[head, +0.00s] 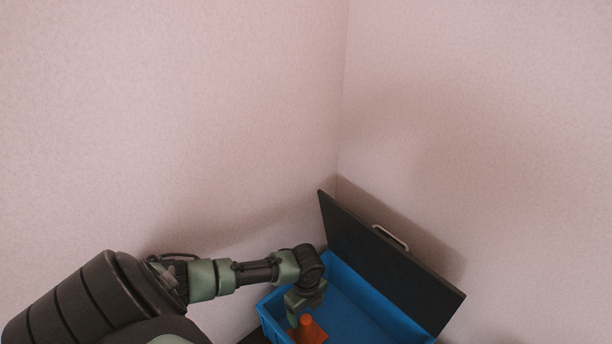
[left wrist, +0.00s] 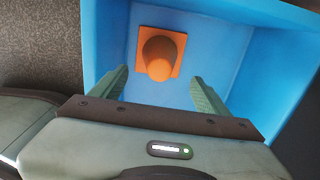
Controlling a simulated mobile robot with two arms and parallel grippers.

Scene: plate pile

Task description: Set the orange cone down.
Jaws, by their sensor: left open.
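The orange cone (head: 309,331) is in the blue bin (head: 353,292), near its left side in the head view. In the left wrist view the cone (left wrist: 160,54) stands upright on its square base on the floor of the bin (left wrist: 105,40), seen from above. My left gripper (head: 301,312) is over the bin beside the cone. In the left wrist view my left gripper (left wrist: 158,88) is open. Its two fingers are spread apart, with the cone beyond their tips and nothing held between them. My right gripper is not in view.
The bin has a dark lid (head: 385,262) with a pale handle (head: 390,237), standing open at its back right. Pink walls meet in a corner behind it. In the left wrist view, grey speckled floor (left wrist: 42,45) lies left of the bin. The bin's right part is empty.

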